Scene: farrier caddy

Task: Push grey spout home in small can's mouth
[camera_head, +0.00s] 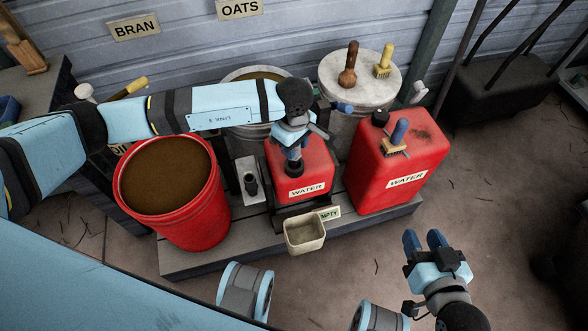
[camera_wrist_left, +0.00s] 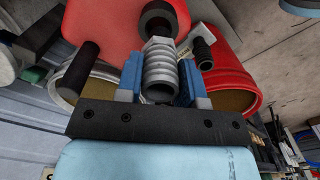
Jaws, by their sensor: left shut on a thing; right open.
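The small red can (camera_head: 300,170), labelled WATER, stands on the low platform between the brown-filled bucket and a larger red can. My left gripper (camera_head: 293,142) is above its top. In the left wrist view the gripper (camera_wrist_left: 160,85) is shut on the grey ribbed spout (camera_wrist_left: 160,72), held between blue fingers. The spout's far end overlaps the near edge of a dark round collar (camera_wrist_left: 158,12) on the can, apparently its mouth. How far it is seated, if at all, I cannot tell. My right gripper (camera_head: 425,243) is open and empty over the floor at lower right.
The larger red WATER can (camera_head: 395,165) stands to the right, with a brush (camera_head: 396,140) on it. The red bucket (camera_head: 172,220) is at left. A black nozzle stands in a grey holder (camera_head: 247,200) beside the small can. A beige cup (camera_head: 304,235) sits in front.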

